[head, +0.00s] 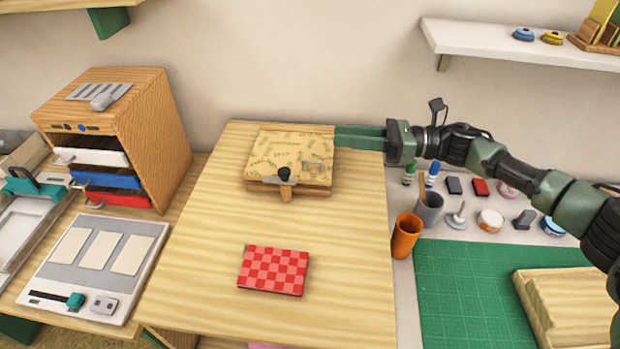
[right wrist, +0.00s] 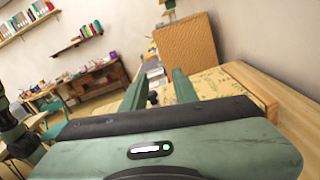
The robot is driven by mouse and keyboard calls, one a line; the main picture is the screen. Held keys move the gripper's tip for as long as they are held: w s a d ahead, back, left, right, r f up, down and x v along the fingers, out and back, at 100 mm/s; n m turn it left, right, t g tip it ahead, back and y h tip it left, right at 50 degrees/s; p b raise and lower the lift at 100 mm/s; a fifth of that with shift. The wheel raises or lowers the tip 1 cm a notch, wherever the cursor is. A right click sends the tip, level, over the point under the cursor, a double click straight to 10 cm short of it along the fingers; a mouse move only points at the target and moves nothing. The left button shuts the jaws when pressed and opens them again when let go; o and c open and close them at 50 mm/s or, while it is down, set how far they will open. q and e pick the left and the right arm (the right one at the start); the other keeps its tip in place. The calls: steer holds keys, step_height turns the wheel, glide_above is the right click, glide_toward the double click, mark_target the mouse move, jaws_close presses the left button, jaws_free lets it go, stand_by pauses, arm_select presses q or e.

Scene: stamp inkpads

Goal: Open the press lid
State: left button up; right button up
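The press (head: 262,187) is a low wooden box at the back of the wooden table. Its lid (head: 290,150) is tan with a green leaf pattern and lies flat, closed on the box. A black knob (head: 284,174) and a wooden tab sit at the lid's front edge. My right gripper (head: 338,137) comes in from the right, its fingertips beside the press's back right corner; I cannot tell whether they touch it. In the right wrist view its fingers (right wrist: 157,80) are apart with nothing clearly held, and the patterned lid (right wrist: 212,84) lies beside them. My left gripper is out of view.
A red checkered pad (head: 273,270) lies on the table (head: 200,280) in front of the press, with bare wood between. A wooden drawer cabinet (head: 150,120) stands left. An orange cup (head: 405,236) and a green mat (head: 460,290) are right, below my right arm.

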steer(key=b, duration=0.6)
glide_toward(310, 162)
steer(key=shift+w+x, duration=0.2)
steer(key=shift+x, duration=0.95)
steer(key=p+x, duration=0.2)
steer(key=x, duration=0.4)
steer(key=shift+a, duration=0.3)
steer(key=shift+w+a+f, duration=0.1)
steer(key=shift+w+a, duration=0.05)
steer(key=shift+a, duration=0.4)
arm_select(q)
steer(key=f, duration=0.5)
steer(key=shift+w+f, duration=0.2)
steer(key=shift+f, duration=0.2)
arm_select(e)
jaws_close()
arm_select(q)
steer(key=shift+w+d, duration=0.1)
arm_select(e)
steer(key=shift+f, duration=0.1)
